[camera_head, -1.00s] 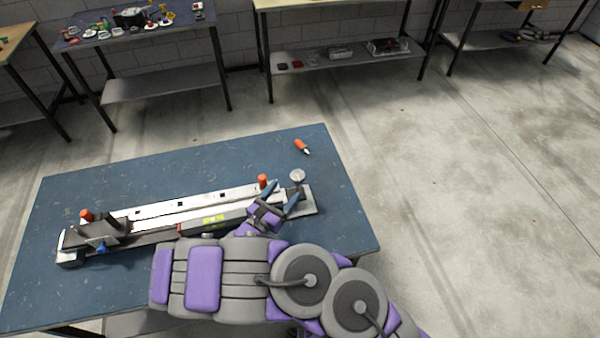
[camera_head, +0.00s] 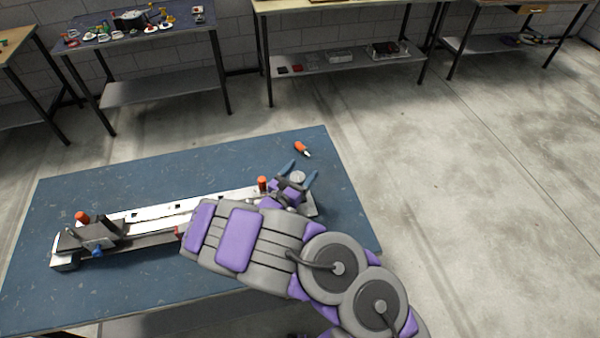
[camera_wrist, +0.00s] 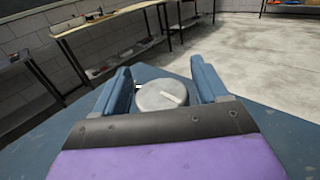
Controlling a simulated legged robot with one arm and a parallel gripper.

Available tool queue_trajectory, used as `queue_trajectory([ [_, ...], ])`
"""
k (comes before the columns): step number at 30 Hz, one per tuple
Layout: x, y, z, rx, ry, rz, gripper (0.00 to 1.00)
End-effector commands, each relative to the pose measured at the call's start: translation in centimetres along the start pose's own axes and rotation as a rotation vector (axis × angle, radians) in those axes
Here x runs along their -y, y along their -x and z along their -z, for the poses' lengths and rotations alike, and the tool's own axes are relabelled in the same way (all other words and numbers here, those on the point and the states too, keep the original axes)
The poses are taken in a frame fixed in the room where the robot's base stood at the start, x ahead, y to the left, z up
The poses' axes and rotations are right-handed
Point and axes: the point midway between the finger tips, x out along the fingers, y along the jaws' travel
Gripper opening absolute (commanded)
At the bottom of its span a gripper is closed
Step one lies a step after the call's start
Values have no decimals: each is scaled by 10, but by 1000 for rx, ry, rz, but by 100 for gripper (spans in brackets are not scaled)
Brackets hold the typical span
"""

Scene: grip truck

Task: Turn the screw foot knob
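The screw foot knob (camera_head: 298,178) is a round grey metal disc at the right end of the long metal fixture (camera_head: 150,213) on the blue table. My gripper (camera_head: 301,170) is open, with its two blue fingers spread on either side of the knob in the head view. In the wrist view the knob (camera_wrist: 162,95) shows a pale raised bar on top and sits between the open fingers (camera_wrist: 165,82). Gaps show beside it, and I cannot tell whether either finger touches it. My arm hides part of the fixture.
An orange-handled tool (camera_head: 301,148) lies on the blue table (camera_head: 90,187) behind the knob. An orange knob (camera_head: 262,184) stands on the fixture just left of my gripper, and another (camera_head: 82,217) at its left end. Workbenches line the wall; the floor at right is clear.

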Motion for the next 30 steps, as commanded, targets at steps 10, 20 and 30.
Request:
queue_trajectory([
  [10, 0, 0, 0, 1, -1, -1, 39],
  [20, -1, 1, -2, 4, -2, 2, 20],
  [30, -1, 2, -4, 4, -5, 121, 20],
])
